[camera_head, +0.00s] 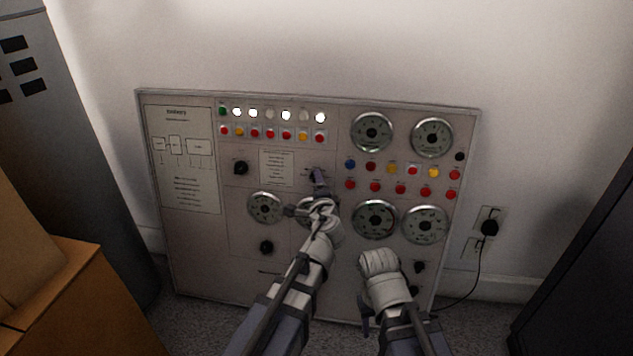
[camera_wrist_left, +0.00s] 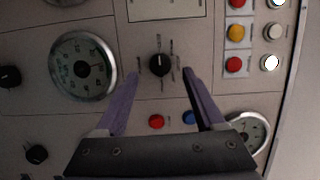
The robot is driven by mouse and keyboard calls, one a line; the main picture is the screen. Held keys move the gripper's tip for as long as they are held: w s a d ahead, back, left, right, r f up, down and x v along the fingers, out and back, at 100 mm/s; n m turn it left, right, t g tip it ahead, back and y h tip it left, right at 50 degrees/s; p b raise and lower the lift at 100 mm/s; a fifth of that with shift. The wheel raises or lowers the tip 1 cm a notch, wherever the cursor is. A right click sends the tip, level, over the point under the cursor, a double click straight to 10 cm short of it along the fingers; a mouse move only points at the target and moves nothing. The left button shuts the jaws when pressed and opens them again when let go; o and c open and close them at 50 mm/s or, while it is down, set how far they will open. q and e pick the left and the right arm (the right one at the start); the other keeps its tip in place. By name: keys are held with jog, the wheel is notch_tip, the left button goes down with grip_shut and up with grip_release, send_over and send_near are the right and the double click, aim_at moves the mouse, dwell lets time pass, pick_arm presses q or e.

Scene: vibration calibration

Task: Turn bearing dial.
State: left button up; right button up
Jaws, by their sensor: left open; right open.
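A small black dial (camera_wrist_left: 160,64) with a pointer mark and tiny labels around it sits on the grey panel (camera_head: 190,250). Its lettering is too small to read. My left gripper (camera_head: 318,176) is open in front of it. In the left wrist view the purple fingers (camera_wrist_left: 160,74) stand on either side of the dial, with gaps showing, and hold nothing. In the head view the gripper hides this dial. My right gripper (camera_head: 365,317) is lower and to the right, before the panel's lower part, open and partly hidden by my wrist.
Round gauges (camera_head: 265,207), other black knobs (camera_head: 240,167) and rows of coloured buttons (camera_head: 400,188) surround the dial. A cardboard box (camera_head: 60,290) and grey cabinet (camera_head: 85,150) stand left. A plugged socket (camera_head: 488,226) and dark cabinet (camera_head: 590,270) are right.

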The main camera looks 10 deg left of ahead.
pick_arm(q)
jog(key=v, duration=0.4)
jog(key=shift+s+d+p, duration=0.1)
jog(key=shift+s+p, duration=0.15)
jog(key=shift+p, duration=0.05)
jog(key=s+a+f+n+g+p, duration=0.1)
jog(key=s+f+n+g+p, duration=0.3)
jog(key=s+f+n+g, duration=0.4)
jog(key=s+d+f+n+g+h+p, duration=0.1)
jog(key=s+d+n+g+h, duration=0.2)
jog(key=s, duration=0.5)
jog(key=s+d+f+g+p, duration=0.2)
jog(key=s+d+g, duration=0.25)
jog(key=s, duration=0.35)
notch_tip(320, 180, up, 38)
jog(key=p, duration=3.7)
jog(key=shift+a, duration=0.45)
